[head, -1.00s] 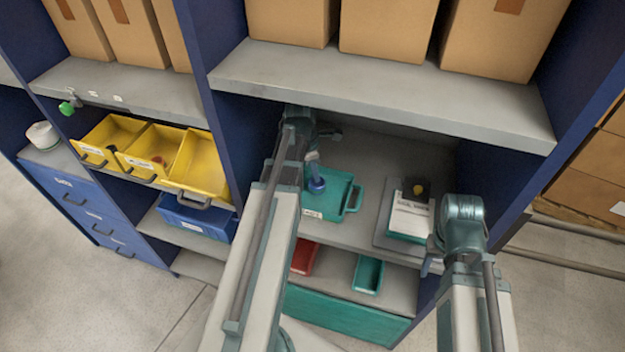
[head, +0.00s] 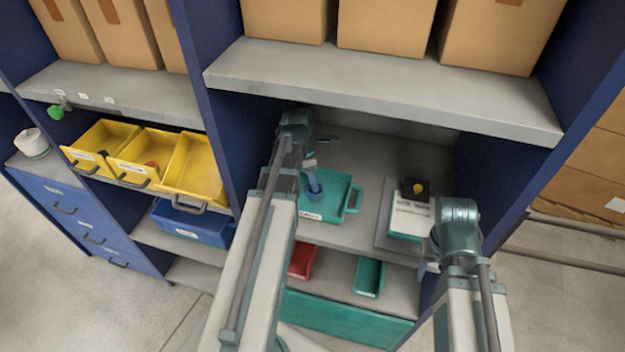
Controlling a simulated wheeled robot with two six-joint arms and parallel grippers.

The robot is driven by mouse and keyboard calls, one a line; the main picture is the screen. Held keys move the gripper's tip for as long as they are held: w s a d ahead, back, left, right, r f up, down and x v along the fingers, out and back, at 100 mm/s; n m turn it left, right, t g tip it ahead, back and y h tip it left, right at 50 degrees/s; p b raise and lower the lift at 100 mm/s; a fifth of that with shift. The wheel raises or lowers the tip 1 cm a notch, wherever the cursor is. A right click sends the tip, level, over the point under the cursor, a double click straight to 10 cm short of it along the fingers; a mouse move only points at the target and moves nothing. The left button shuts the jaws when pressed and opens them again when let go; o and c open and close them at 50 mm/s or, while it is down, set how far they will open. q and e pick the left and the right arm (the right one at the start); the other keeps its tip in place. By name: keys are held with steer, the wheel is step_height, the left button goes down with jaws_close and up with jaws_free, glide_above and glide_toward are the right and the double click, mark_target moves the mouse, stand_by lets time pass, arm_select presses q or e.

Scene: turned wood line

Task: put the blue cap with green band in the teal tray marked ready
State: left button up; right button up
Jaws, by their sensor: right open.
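A small blue piece (head: 314,185), which looks like the blue cap, is over the left part of the teal tray (head: 335,209) on the middle shelf. Its green band is too small to make out. The tray has a white label on its front that I cannot read. My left gripper (head: 311,165) is right above the blue piece, pointing down. My arm hides part of it, so I cannot tell whether its jaws grip the piece. My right gripper (head: 430,267) is open at the shelf's right front, mostly hidden by its wrist.
A grey board with a teal-edged white box (head: 410,218) and a black-and-yellow item (head: 416,188) is right of the tray. A red bin (head: 303,260) and a teal bin (head: 369,277) sit below. Yellow bins (head: 195,168) are left. A shelf (head: 380,92) overhangs.

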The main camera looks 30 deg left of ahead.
arm_select(q)
steer(key=r+p, duration=0.5)
steer(key=a+r+p, duration=0.1)
steer(key=r+p, duration=0.1)
steer(key=p, duration=0.1)
steer(key=shift+s+r, duration=0.4)
steer(key=s+d+m+y, duration=0.1)
steer(key=s+d+m, duration=0.2)
steer(key=d+m, duration=0.6)
steer(key=s+d+m+g, duration=0.1)
steer(key=s+d+m, duration=0.3)
steer(key=d+m, duration=0.5)
steer(key=s+d+m+y, duration=0.1)
steer(key=s+d+m, duration=0.3)
steer(key=d+m, duration=0.6)
steer(key=m, duration=0.2)
steer(key=shift+f+m+y, duration=0.15)
steer(key=shift+m+y, duration=0.15)
